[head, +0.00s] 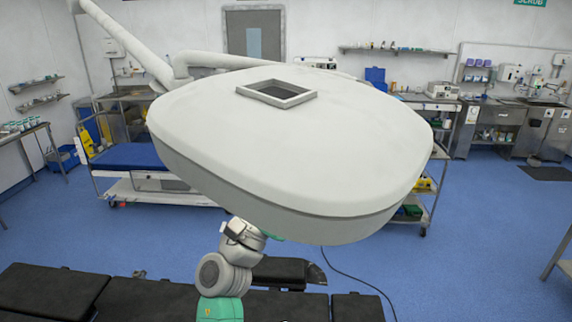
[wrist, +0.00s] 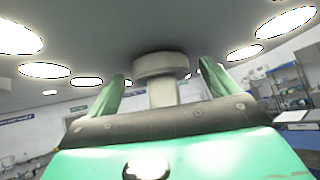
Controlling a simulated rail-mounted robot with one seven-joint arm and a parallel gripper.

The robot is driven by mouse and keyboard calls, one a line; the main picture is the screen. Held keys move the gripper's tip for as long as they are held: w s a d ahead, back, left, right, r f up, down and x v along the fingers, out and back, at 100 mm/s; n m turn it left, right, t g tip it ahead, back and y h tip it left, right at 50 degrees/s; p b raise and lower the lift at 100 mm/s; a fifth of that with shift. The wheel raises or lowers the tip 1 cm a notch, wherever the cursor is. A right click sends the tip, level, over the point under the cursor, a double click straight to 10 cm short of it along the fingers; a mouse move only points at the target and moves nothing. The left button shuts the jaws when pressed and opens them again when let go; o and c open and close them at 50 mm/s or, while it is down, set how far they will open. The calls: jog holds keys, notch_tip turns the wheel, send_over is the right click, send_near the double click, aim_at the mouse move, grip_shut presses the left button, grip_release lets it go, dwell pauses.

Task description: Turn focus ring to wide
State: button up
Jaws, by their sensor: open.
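The large white surgical lamp head (head: 320,140) hangs over the operating table and fills the middle of the head view. In the wrist view its grey underside (wrist: 200,25) carries several bright lamps. A grey focus ring (wrist: 160,65) on a short stem (wrist: 162,93) hangs from the middle of the underside. My gripper (wrist: 160,78) points up at it from below. Its two green fingers are open, one on each side of the ring and stem, with a gap visible on both sides. In the head view the lamp hides my gripper.
The black operating table (head: 150,297) lies below, at the bottom of the head view. The lamp's white support arm (head: 125,42) comes from the upper left. A trolley with a blue top (head: 135,157) stands behind the lamp at left. Blue floor is open at the right.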

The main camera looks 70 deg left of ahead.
jog(key=shift+w+r, duration=0.1)
jog(key=shift+w, duration=0.05)
jog(key=c, duration=1)
